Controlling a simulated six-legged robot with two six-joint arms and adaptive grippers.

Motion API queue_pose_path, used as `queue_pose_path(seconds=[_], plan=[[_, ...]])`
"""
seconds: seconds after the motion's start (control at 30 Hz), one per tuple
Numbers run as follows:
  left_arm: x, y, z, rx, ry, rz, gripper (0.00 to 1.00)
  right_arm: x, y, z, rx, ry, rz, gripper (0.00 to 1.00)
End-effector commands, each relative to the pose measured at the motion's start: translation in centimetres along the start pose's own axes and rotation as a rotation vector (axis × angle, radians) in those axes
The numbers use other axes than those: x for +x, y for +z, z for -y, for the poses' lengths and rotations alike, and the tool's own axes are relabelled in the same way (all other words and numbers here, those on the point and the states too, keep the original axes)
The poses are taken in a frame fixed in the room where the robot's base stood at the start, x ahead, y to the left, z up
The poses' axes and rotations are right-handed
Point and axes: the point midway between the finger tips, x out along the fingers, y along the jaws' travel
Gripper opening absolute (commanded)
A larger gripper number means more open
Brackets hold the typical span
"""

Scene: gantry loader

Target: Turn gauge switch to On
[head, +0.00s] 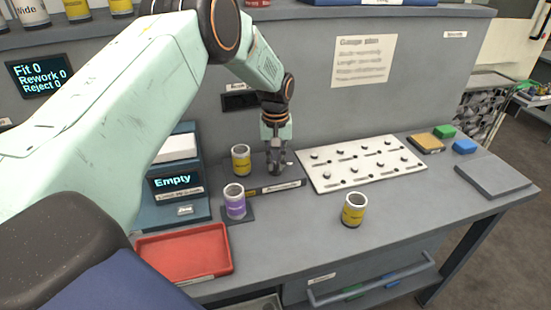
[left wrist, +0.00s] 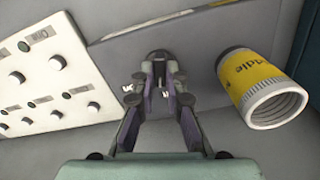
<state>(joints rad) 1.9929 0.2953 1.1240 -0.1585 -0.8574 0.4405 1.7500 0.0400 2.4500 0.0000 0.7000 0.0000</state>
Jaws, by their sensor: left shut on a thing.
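My left gripper (head: 278,166) reaches down to the dark gauge base (head: 292,189) at the back of the bench. In the left wrist view its fingers (left wrist: 158,88) are closed together around a small dark piece, apparently the gauge switch, mostly hidden between them. Small white letters show beside the fingertips, too covered to read. The switch's setting cannot be told. A yellow-labelled can (head: 241,160) stands on the base just left of the gripper; a yellow can also shows in the left wrist view (left wrist: 257,78), apart from the fingers. My right gripper is not in view.
A white panel with several knobs (head: 360,181) lies right of the gripper. A purple can (head: 235,202) stands in front, a yellow can (head: 354,209) at right. A red tray (head: 185,252) and a display reading Empty (head: 172,182) are at left.

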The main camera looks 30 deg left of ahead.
Motion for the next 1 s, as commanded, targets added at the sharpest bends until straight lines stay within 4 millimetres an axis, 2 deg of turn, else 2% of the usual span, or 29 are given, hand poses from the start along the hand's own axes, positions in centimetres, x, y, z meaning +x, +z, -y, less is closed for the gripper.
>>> queue_pose_path(seconds=[0.6,1.0], plan=[[0.08,0.19,0.06,0.556,0.000,0.007,0.00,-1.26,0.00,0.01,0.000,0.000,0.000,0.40],[0.10,0.18,0.07,0.763,0.000,0.007,0.00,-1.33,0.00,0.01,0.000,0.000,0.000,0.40]])
